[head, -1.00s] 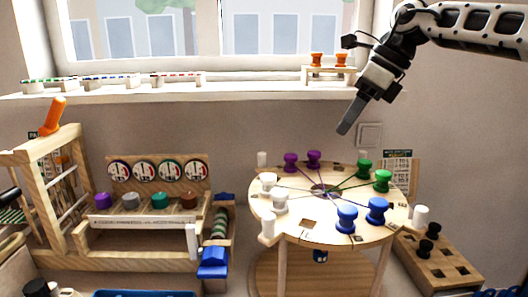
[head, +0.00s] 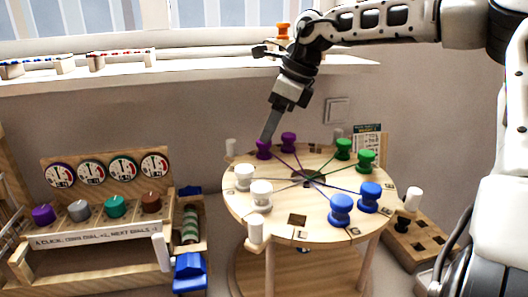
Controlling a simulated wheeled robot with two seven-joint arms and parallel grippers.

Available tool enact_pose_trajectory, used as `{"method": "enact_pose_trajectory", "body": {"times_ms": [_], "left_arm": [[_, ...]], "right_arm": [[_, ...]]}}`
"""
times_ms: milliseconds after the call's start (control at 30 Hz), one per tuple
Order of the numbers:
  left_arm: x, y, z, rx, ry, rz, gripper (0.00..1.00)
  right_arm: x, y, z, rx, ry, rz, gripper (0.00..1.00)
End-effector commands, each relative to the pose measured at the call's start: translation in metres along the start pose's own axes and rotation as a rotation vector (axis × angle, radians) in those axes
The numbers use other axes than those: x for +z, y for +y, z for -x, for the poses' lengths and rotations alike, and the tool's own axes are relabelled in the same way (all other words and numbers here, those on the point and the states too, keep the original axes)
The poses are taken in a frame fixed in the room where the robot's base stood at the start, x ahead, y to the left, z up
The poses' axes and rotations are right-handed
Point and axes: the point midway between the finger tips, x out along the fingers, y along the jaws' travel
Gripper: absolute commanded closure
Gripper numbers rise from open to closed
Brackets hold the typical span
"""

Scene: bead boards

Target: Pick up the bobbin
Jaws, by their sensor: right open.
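Bobbins stand on a round wooden table (head: 310,222) in pairs. There is a left purple bobbin (head: 263,153) and a right purple bobbin (head: 288,142), plus white bobbins (head: 261,193), blue bobbins (head: 341,210) and green bobbins (head: 344,149). Dark threads run from them toward the table's middle. My right gripper (head: 269,137) is open and points down, its fingertips at the left purple bobbin and partly covering it. I cannot tell whether they touch it. My left gripper is out of view.
An orange bobbin (head: 282,31) stands on the window sill (head: 180,80), beside my right arm. A wooden dial stand (head: 105,173) with coloured knobs is at the left. A holed wooden block (head: 418,240) and a light switch (head: 338,110) are at the right.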

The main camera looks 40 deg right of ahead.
Motion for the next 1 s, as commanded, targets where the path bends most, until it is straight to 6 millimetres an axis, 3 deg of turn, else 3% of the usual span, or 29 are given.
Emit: {"method": "enact_pose_trajectory", "body": {"times_ms": [300, 600, 800, 1000], "left_arm": [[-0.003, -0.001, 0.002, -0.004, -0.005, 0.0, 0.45], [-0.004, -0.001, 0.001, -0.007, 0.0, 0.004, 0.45], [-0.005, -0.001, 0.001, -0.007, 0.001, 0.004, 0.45], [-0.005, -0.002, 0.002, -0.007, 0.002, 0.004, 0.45]], "right_arm": [[-0.001, 0.001, -0.043, 0.003, 0.005, -0.001, 0.44], [0.0, 0.001, -0.05, 0.001, 0.001, 0.0, 0.44], [0.0, 0.001, -0.05, 0.001, 0.001, 0.0, 0.93], [0.0, 0.001, -0.049, 0.001, 0.001, 0.0, 0.93]]}}
